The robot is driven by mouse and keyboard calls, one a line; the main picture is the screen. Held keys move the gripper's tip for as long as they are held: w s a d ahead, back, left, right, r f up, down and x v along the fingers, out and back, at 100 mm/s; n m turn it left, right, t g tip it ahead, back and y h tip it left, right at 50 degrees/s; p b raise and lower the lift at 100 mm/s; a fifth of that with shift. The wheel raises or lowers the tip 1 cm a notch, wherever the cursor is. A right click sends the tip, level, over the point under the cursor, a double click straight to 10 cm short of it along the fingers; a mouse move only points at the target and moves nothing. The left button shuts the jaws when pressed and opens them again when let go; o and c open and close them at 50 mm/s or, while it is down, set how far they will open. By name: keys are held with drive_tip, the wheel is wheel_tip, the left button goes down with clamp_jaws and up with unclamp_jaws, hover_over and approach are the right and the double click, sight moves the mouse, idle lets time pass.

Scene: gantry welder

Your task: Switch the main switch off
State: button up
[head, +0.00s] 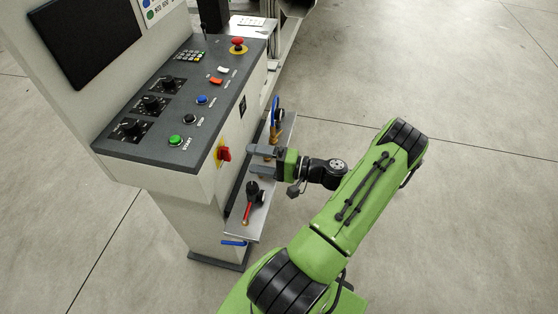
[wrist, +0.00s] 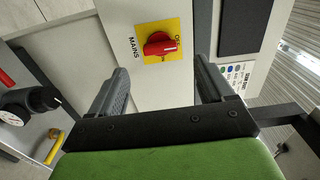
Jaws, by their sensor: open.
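The main switch (head: 224,153) is a red rotary knob on a yellow plate, on the side face of the grey control cabinet. It also shows in the wrist view (wrist: 160,44), where the plate is labelled MAINS and the red handle lies roughly sideways in the picture. The exact switch position is too small to read. My gripper (head: 254,159) is open and empty, to the right of the switch and apart from it. In the wrist view its two fingers (wrist: 163,88) point towards the cabinet face, with the switch seen between and beyond them.
A side shelf (head: 262,216) below the switch carries a gauge with a red handle (head: 250,200) and a blue-handled valve (head: 275,112). The sloped panel (head: 150,146) holds black knobs, coloured buttons and a red emergency stop (head: 237,43). Open floor lies to the right.

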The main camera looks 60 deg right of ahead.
drive_tip(key=v, duration=0.8)
drive_tip(key=shift+s+p, duration=0.2)
drive_tip(key=shift+p, duration=0.1)
drive_tip(key=w+a+r+n+g+p, duration=0.2)
drive_tip(key=w+a+r+n+g, duration=0.4)
drive_tip(key=a, duration=0.3)
drive_tip(key=w+a+r+n+g+p, duration=0.2)
drive_tip(key=w+a+r+n+g, duration=0.15)
drive_tip(key=a+r+g, duration=0.35)
drive_tip(key=s+a+r+n+t+h+p, duration=0.1)
drive_tip(key=s+a+r+n+h+p, duration=0.2)
drive_tip(key=s+a+r+h, duration=0.3)
drive_tip(key=s+a+r+n, duration=0.1)
drive_tip(key=s+a+r, duration=0.3)
drive_tip(key=a+r, duration=0.2)
drive_tip(key=shift+s+r+t, duration=0.25)
drive_tip(key=shift+r+t, duration=0.05)
drive_tip(key=shift+r, duration=0.2)
drive_tip(key=shift+a+n, duration=0.1)
drive_tip(key=shift+n, duration=0.15)
